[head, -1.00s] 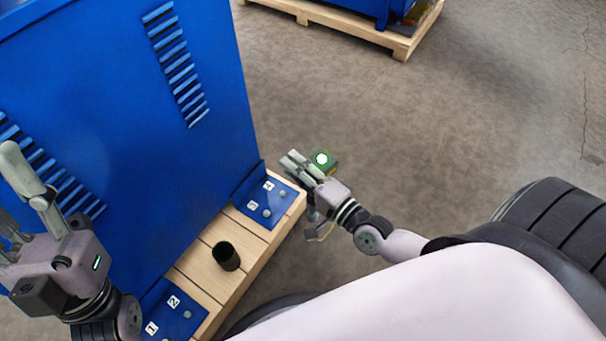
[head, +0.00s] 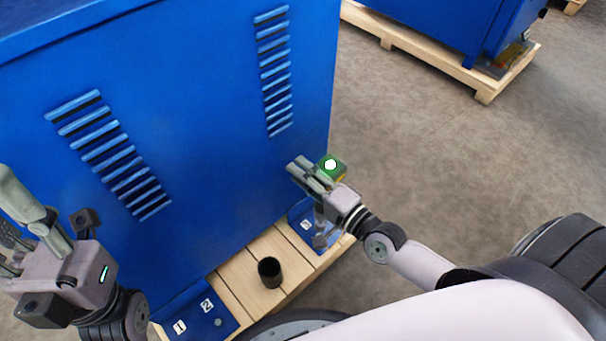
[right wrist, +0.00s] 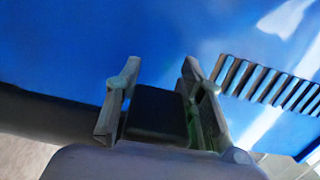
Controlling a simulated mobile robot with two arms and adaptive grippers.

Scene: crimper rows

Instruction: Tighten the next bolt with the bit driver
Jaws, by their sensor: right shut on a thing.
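My right gripper (head: 312,175) is shut on the bit driver (head: 334,170), a green tool with a lit white round end. In the right wrist view, a dark block of it (right wrist: 157,112) sits between the fingers (right wrist: 160,100). The gripper is above the right blue plate (head: 299,213), marked 3; gripper and arm hide part of this plate and its bolts. The driver's tip cannot be made out. The left blue plate (head: 190,316) is marked 1 and 2, with a grey bolt (head: 218,322) by the 2. My left gripper (head: 30,225) is open and empty at the left.
A tall blue cabinet (head: 200,130) with louvre slots stands on a wooden pallet (head: 237,285), right behind both plates. A black open cup (head: 270,272) stands on the pallet between the plates. Another blue machine on a pallet (head: 430,60) is at the back right. The grey floor at right is clear.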

